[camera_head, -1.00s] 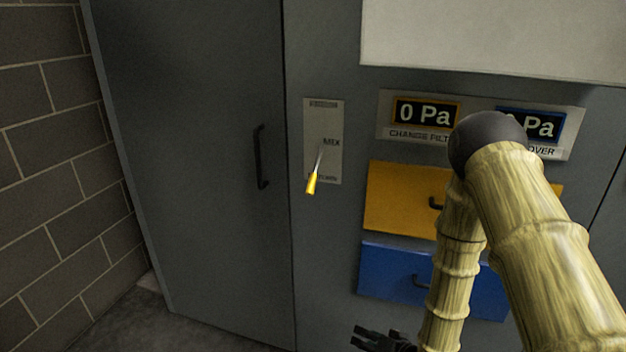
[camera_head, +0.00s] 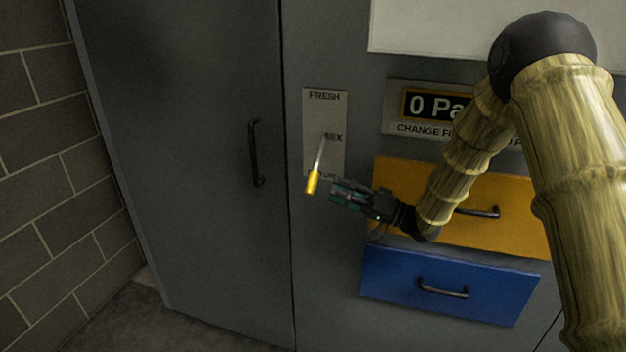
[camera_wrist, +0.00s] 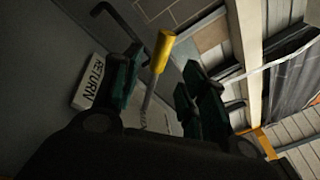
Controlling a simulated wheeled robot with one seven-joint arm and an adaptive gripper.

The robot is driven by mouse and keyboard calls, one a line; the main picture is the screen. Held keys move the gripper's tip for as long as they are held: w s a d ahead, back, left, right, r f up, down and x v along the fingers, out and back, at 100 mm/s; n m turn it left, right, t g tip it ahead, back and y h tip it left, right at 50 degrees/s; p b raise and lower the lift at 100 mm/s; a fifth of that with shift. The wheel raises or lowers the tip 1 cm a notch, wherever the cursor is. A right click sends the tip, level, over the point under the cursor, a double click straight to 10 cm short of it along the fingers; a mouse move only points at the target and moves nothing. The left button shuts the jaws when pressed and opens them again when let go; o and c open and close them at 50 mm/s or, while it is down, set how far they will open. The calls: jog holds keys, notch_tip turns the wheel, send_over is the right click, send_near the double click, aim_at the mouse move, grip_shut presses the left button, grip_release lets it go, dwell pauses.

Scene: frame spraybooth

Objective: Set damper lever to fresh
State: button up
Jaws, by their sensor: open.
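The damper lever has a thin metal rod and a yellow grip (camera_head: 313,182). It juts from a pale label plate (camera_head: 313,115), marked FRESH at the top and MIX mid-way. The lowest label is partly covered in the head view but reads RETURN in the wrist view (camera_wrist: 88,82). The lever slants downward, its grip at the height of the lowest label. My gripper (camera_head: 336,188) is open just right of the grip. In the wrist view the yellow grip (camera_wrist: 161,52) shows between my two dark green fingers (camera_wrist: 157,75); I cannot tell whether they touch it.
A yellow drawer (camera_head: 510,190) and a blue drawer (camera_head: 400,270) sit right of the plate, behind and below my arm. A gauge panel (camera_head: 392,95) reading 0 Pa is above them. A tall door with a dark handle (camera_head: 255,152) is left of the lever.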

aim_at(313, 178)
jog(key=p+x, duration=0.1)
jog(key=x, duration=0.6)
jog(key=shift+w+a, duration=0.1)
jog(key=shift+a, duration=0.2)
grip_shut()
